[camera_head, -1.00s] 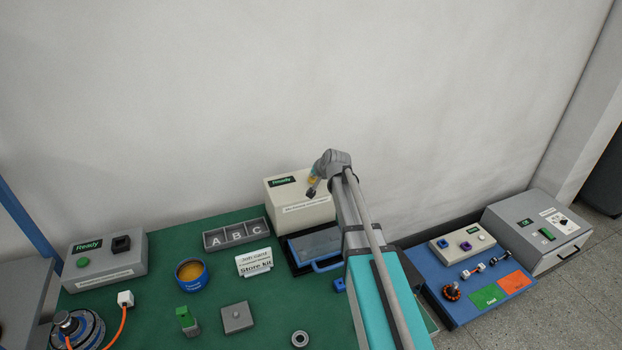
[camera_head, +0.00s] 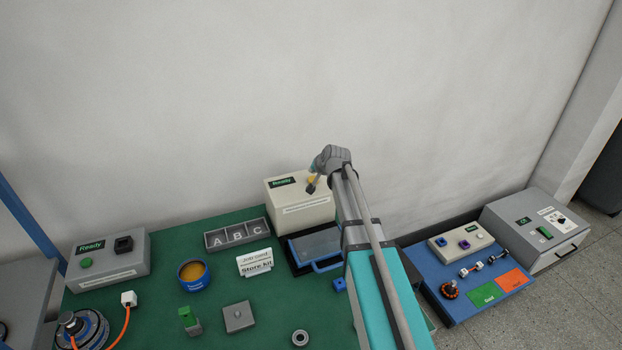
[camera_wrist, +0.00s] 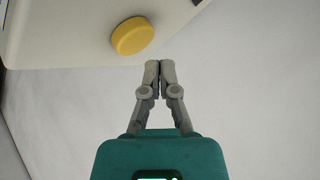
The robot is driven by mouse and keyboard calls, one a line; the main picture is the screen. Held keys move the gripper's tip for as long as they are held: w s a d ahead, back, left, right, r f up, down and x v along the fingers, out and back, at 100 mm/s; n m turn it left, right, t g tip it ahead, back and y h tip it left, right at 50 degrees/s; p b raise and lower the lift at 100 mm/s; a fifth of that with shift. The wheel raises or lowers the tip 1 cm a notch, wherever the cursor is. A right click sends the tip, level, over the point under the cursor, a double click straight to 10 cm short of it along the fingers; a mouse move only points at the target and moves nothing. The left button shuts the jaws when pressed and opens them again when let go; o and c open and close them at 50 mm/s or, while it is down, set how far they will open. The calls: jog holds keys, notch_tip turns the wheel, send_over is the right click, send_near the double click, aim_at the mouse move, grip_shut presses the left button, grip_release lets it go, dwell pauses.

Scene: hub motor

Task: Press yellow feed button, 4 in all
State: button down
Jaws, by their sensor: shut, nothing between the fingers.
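The yellow feed button (camera_wrist: 133,36) is a round raised cap on the cream machine box (camera_wrist: 75,25), at the top of the wrist view. In the head view the cream box (camera_head: 292,211) stands at the back of the green table with a "Ready" display, and a bit of the yellow button (camera_head: 311,179) shows beside my gripper. My gripper (camera_wrist: 160,64) is shut and empty. In the wrist view its fingertips lie just right of and below the button, apart from it in the picture.
A blue tray (camera_head: 318,247) lies in front of the box. A grey A-B-C bin (camera_head: 237,234), a sign (camera_head: 255,262) and a blue cup (camera_head: 193,274) stand to the left. A grey box with a green button (camera_head: 108,258) is at the far left. The wall is close behind.

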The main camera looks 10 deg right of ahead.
aim_at(313, 179)
jog(key=shift+r+p, duration=1.95)
jog(key=shift+r, duration=0.25)
jog(key=shift+s+a+f, duration=0.1)
jog(key=shift+s+f, duration=0.1)
jog(key=shift+s, duration=0.25)
jog(key=s+f+n+g+h, duration=0.1)
jog(key=s+n+g, duration=0.1)
jog(key=s, duration=0.8)
jog(key=s+f+n+g, duration=0.1)
jog(key=s+g, duration=0.3)
jog(key=s, duration=0.7)
jog(key=s+f+n+g+h, duration=0.1)
jog(key=s+f+n+g, duration=0.1)
jog(key=s, duration=0.8)
jog(key=shift+s+a+f+n+g+h, duration=0.3)
jog(key=shift+s+f+g, duration=0.1)
jog(key=shift+f, duration=0.25)
jog(key=shift+w, duration=0.1)
